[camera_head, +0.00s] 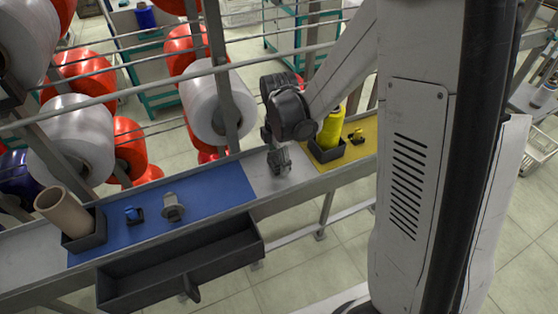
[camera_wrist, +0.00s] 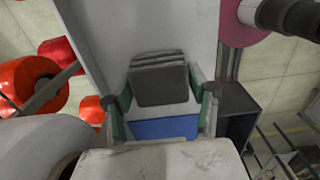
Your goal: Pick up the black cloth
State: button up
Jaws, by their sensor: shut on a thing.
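The black cloth (camera_wrist: 160,82) is a folded dark grey-black pad between the two fingers of my gripper (camera_wrist: 161,98) in the wrist view. The fingers, greenish on their sides, are shut on its left and right edges. In the head view my gripper (camera_head: 278,160) points down over the pale grey strip of the bench between the blue and yellow mats. The cloth is small there and mostly merges with the gripper. I cannot tell whether it touches the bench or is held just above it.
The blue mat (camera_head: 215,192) holds a brown tube (camera_head: 62,212) in a dark holder and small parts. The yellow mat (camera_head: 362,134) holds a yellow bottle (camera_head: 331,130) in a black box. A black tray (camera_head: 180,262) hangs at the front. White and red bobbins on rails stand behind.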

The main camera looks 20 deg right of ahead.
aim_at(279, 157)
jog(key=shift+r, duration=0.45)
notch_tip(279, 157, up, 3)
jog(key=shift+s+a+f, duration=0.1)
jog(key=s+a+r+b, duration=0.1)
jog(key=s+a+r, duration=0.5)
jog(key=a, duration=0.3)
jog(key=shift+s+r, duration=0.3)
jog(key=shift+s, duration=0.2)
jog(key=o, duration=0.5)
jog(key=shift+c, duration=1.4)
